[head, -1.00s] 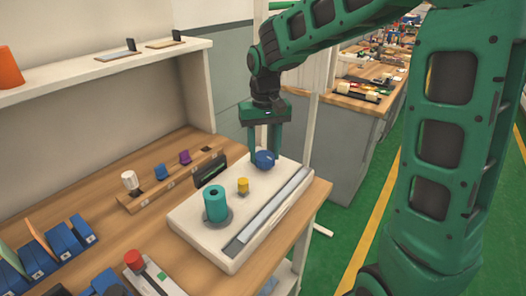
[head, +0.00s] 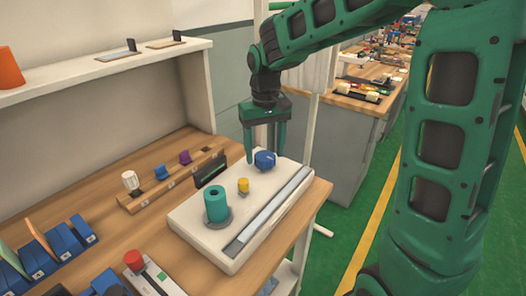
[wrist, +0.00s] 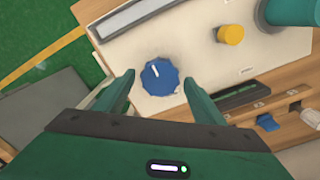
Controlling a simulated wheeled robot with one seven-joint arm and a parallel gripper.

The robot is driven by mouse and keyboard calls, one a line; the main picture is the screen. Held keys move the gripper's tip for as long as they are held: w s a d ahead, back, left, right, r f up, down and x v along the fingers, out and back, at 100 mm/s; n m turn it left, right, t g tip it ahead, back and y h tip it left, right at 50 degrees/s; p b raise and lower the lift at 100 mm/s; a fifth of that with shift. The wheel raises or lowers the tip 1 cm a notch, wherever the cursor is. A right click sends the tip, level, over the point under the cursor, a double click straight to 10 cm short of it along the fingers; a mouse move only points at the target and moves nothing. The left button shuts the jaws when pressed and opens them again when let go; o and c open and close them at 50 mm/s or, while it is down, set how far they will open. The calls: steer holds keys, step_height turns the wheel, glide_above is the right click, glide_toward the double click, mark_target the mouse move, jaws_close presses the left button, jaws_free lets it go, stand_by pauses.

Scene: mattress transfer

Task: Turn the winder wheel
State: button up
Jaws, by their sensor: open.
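The blue winder wheel (head: 265,160), a ribbed knob with a white mark, sits at the far end of a white machine block (head: 190,229) on the bench. In the wrist view the wheel (wrist: 160,78) lies between my fingertips, with gaps on both sides. My gripper (head: 266,153) is open and points down over the wheel. How high the fingertips are above the block is hard to tell. A teal spool (head: 215,204) and a small yellow knob (head: 243,186) stand on the same block.
A wooden rack (head: 150,199) with white, blue and purple knobs lies behind the block, beside a dark display (head: 210,172). Blue bins (head: 65,240) and a red button (head: 134,258) are at the left. A white post (head: 313,130) stands behind my gripper.

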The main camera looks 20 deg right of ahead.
mark_target(265, 155)
step_height(265, 155, up, 10)
steer(key=shift+r, duration=0.25)
stand_by(0.6)
steer(key=s+d+f+m, duration=0.3)
steer(key=s+d, duration=1)
steer(key=s+d+f+m, duration=0.1)
steer(key=s+d+f, duration=0.1)
steer(key=s, duration=0.6)
steer(key=s+d+f+m, duration=0.2)
steer(key=s+f, duration=0.3)
steer(key=s, duration=0.3)
steer(key=shift+s+d+f+m, duration=0.2)
steer(key=shift+d+f+m, duration=0.1)
steer(key=shift+d, duration=0.2)
steer(key=shift+w+f, duration=0.25)
steer(key=shift+w, duration=0.4)
